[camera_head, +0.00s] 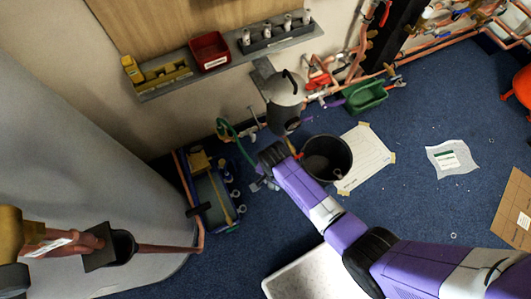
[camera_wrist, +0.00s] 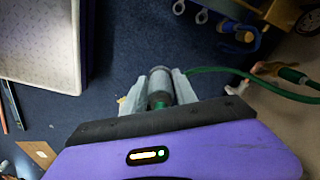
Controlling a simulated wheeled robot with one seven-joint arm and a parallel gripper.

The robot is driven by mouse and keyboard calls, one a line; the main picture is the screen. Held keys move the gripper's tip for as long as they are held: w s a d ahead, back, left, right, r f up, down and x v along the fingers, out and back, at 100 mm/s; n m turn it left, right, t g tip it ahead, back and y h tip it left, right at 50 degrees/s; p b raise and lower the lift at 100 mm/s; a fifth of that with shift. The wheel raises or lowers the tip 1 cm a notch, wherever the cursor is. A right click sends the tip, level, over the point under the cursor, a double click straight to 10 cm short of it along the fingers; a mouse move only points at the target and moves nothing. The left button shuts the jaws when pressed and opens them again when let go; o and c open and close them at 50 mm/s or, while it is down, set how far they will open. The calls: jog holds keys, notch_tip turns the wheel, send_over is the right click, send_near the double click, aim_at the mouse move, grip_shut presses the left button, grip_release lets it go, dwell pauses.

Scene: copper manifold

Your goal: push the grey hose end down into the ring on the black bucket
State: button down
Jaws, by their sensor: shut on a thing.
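The black bucket (camera_head: 346,148) stands on the blue floor in the head view. A small reddish bit shows at its left rim, but I cannot make out the ring clearly. My gripper (camera_head: 266,184) is low, to the left of the bucket and apart from it, partly hidden by my wrist. In the wrist view, my gripper (camera_wrist: 158,95) is shut on the grey hose end (camera_wrist: 160,79), which sits between the two fingers. The green hose (camera_wrist: 220,70) runs from it to the right. It also shows in the head view (camera_head: 236,140). The bucket is not seen in the wrist view.
A grey cylinder (camera_head: 284,88) stands behind the bucket near the wall. A taped white sheet (camera_head: 368,158) lies right of the bucket. A pale tray (camera_head: 310,278) is in front.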

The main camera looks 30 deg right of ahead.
jog(key=shift+s+d+m+b, duration=0.45)
jog(key=shift+s+d+b, duration=0.8)
jog(key=shift+d, duration=4.3)
jog(key=shift+s+d+m+b, duration=0.55)
jog(key=shift+d+b, duration=1.2)
jog(key=shift+d, duration=3.75)
jog(key=shift+s+d+m+b, duration=0.4)
jog(key=shift+s+d+b, duration=0.85)
jog(key=shift+d, duration=4.3)
notch_tip(320, 180, down, 16)
jog(key=b, duration=1)
jog(key=shift+w+b, duration=0.3)
jog(key=shift+b, duration=0.05)
jog(key=shift+f, duration=0.3)
jog(key=shift+f+b, duration=1.1)
jog(key=shift+f, duration=0.1)
